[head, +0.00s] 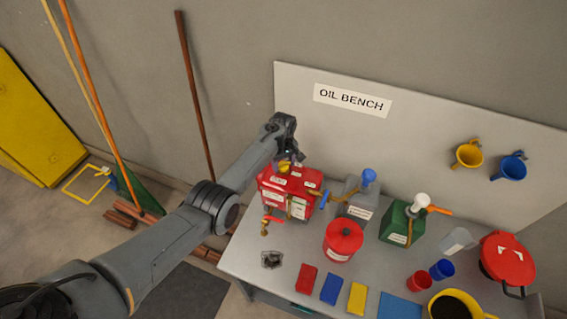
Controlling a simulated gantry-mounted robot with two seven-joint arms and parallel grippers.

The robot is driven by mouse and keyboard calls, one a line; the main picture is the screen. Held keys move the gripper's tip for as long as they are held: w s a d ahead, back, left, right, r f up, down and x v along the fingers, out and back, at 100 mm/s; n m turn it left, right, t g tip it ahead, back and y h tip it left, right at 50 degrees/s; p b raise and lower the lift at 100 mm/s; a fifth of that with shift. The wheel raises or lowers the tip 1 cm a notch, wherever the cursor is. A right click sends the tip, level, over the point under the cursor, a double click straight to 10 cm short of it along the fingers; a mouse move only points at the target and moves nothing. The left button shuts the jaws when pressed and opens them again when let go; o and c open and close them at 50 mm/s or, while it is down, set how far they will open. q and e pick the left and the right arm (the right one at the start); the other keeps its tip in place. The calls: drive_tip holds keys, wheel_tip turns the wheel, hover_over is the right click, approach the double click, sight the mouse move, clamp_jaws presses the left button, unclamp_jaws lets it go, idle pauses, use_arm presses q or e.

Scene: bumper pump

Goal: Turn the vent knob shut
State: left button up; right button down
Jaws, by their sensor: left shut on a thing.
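A red can (287,193) with white labels stands on the bench's left back part. A small yellow knob (283,168), which looks like the vent knob, sits on its top. My left gripper (293,160) is at the top of the can, shut on the yellow knob. The fingers are small and dark here, and they hide part of the knob. I cannot tell how far the knob is turned. My right gripper is not in view.
The grey bench (245,252) also holds a grey can (357,200), a green can (401,224), a red round can (343,239), coloured cloths or blocks, cups and a yellow bowl (452,304). A back panel (420,130) stands close behind. Poles lean on the wall at left.

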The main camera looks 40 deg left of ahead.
use_arm(q)
drive_tip(key=m+p, duration=0.1)
drive_tip(key=m, duration=0.4)
drive_tip(key=shift+m, duration=0.3)
drive_tip(key=m, duration=0.3)
drive_tip(key=shift+m, duration=0.8)
drive_tip(key=o, duration=1.1)
drive_tip(key=shift+c, duration=0.2)
